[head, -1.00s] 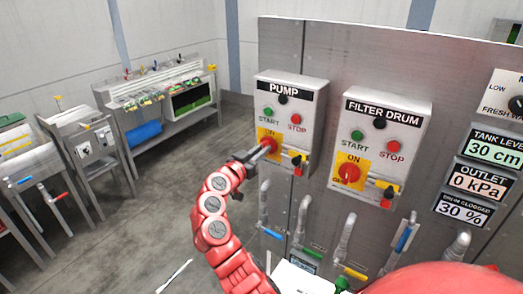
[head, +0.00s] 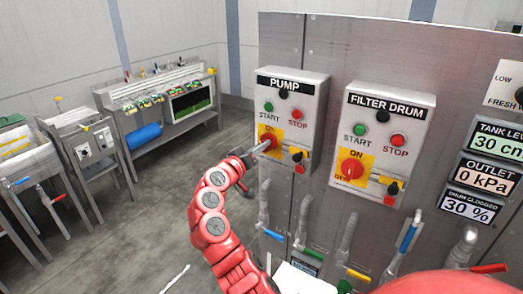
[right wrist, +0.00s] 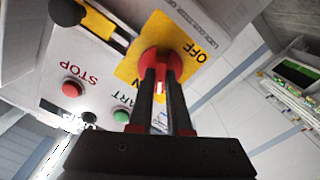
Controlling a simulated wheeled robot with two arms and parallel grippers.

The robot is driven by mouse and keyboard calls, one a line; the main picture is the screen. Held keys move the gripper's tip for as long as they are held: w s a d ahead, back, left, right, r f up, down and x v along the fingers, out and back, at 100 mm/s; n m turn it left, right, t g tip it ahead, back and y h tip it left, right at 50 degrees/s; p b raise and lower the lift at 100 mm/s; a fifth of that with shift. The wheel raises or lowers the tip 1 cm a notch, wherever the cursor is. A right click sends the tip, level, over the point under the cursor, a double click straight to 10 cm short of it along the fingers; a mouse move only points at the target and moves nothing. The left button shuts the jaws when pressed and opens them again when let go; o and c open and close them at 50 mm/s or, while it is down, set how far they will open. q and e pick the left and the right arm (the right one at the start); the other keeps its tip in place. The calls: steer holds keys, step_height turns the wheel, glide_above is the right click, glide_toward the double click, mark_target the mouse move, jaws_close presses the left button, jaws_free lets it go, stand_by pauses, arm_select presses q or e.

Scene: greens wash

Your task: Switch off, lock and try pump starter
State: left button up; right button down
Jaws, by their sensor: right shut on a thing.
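The pump starter (head: 285,137) is a grey box on the steel panel, labelled PUMP, with a green START button (head: 268,107) and a red STOP button (head: 297,113). Its red rotary switch (right wrist: 165,57) sits on a yellow plate (right wrist: 185,33) marked OFF. My right gripper (right wrist: 160,72) is shut on this switch's handle; the fingers hide part of it. In the head view, my right gripper (head: 262,147) reaches the switch from the left. A yellow bar with a black knob (head: 298,156) sits beside the switch. My left gripper is not in view.
The similar filter drum starter (head: 383,140) is to the right. Beyond it, displays read 30 cm, 0 kPa and 30 %. Pipes with coloured valve handles (head: 411,231) stand out below. Steel benches (head: 165,105) stand at the left, with open floor between.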

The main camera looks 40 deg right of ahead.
steer(key=shift+w+n+p, duration=0.1)
steer(key=shift+n+p, duration=1.95)
steer(key=shift+n, duration=3.55)
steer(key=c, duration=0.9)
jaws_free()
steer(key=shift+f, duration=0.15)
steer(key=shift+o, duration=0.2)
steer(key=shift+a, duration=0.1)
